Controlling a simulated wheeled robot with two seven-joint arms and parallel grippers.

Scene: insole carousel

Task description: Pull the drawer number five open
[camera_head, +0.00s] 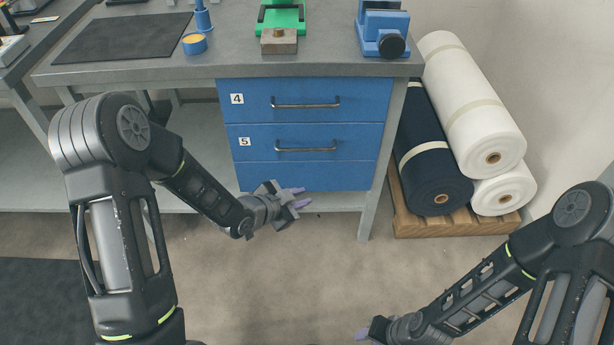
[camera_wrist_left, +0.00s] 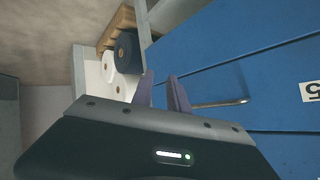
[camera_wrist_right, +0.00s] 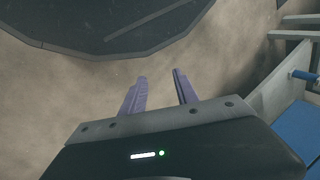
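Drawer number five (camera_head: 350,138) is a blue drawer front with a white label "5" (camera_head: 244,141) and a metal bar handle (camera_head: 306,149). It is flush with the cabinet, below drawer four (camera_head: 355,94). My left gripper (camera_head: 298,198) is in front of the cabinet's lower part, below the handle of drawer five.
A grey workbench (camera_head: 330,67) tops the cabinet, with a green fixture (camera_head: 283,15) and a blue device (camera_head: 384,22) on it. The floor (camera_head: 300,270) in front is clear.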

